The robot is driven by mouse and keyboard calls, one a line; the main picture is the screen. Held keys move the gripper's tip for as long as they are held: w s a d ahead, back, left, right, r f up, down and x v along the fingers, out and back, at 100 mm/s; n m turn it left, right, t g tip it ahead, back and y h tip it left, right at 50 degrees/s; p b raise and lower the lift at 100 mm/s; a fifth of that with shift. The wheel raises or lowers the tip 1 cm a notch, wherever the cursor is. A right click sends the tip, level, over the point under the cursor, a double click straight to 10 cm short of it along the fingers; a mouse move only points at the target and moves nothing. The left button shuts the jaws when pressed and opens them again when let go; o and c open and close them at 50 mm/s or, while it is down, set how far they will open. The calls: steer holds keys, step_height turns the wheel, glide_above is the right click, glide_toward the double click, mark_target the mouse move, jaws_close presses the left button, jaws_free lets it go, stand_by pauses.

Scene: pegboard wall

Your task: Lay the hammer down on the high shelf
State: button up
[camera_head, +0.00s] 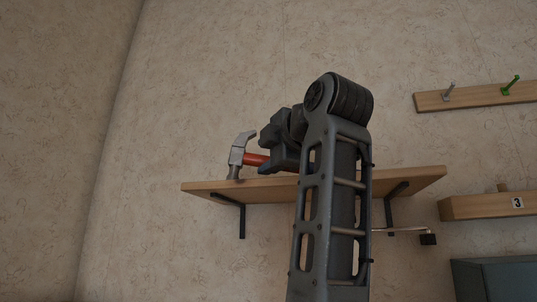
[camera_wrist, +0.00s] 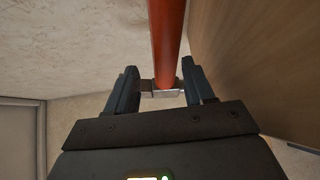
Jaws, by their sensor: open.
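The hammer has a grey metal head (camera_head: 238,155) and a red handle (camera_head: 256,160). In the head view it is at the left part of the high wooden shelf (camera_head: 270,190), its head at the left and its lower face appearing to meet the shelf top. My gripper (camera_head: 270,150) is at the handle, right of the head. In the wrist view the red handle (camera_wrist: 166,40) runs between the two fingers of my gripper (camera_wrist: 160,88), with gaps on both sides. The jaws are open. The rest of the handle is hidden behind my arm in the head view.
The shelf hangs on black brackets (camera_head: 242,218). To its right are a peg rail (camera_head: 480,97) with a grey and a green peg, a wooden block marked 3 (camera_head: 480,208), and a dark box (camera_head: 497,280). The wall left of the shelf is bare.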

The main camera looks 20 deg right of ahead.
steer(key=shift+r, duration=0.15)
steer(key=s+d+b, duration=0.1)
steer(key=s+b, duration=0.2)
steer(key=s, duration=0.9)
steer(key=shift+b, duration=0.4)
